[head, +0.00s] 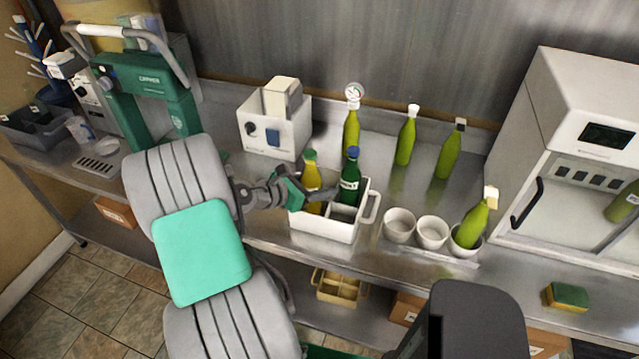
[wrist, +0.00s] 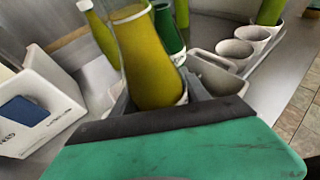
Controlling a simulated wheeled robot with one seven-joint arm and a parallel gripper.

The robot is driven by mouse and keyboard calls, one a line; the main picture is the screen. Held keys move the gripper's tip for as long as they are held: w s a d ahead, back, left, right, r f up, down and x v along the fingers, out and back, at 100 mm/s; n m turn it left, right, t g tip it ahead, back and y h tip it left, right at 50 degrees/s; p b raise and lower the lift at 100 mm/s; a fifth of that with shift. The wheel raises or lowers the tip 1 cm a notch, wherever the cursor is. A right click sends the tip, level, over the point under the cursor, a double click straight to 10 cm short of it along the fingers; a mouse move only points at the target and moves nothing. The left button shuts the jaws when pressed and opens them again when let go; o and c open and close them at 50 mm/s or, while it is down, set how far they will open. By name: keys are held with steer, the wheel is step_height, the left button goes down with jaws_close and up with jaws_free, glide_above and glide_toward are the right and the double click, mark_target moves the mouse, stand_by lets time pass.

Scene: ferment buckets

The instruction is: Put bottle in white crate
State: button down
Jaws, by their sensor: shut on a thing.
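The white crate (head: 322,231) stands on the steel counter and has a looped handle on its right side. A yellow bottle with a green cap (head: 312,175) is upright at the crate's left part. My gripper (head: 303,194) is shut on it from the left. Its base is hidden behind the crate's front wall, so I cannot tell whether it rests on the floor of the crate. In the wrist view the yellow bottle (wrist: 151,62) fills the space between the jaws. A dark green bottle with a blue cap (head: 349,183) stands in the crate, right of the yellow one.
Several light green bottles (head: 406,142) stand behind the crate. White cups (head: 432,232) stand to its right, one with a tilted green bottle (head: 471,224). A white box (head: 273,135) is behind left, a white cabinet (head: 570,140) at right, a sponge (head: 567,296) at the front.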

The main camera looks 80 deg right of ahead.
steer(key=shift+f, duration=0.55)
steer(key=c, duration=0.6)
jaws_free()
steer(key=shift+o, duration=0.2)
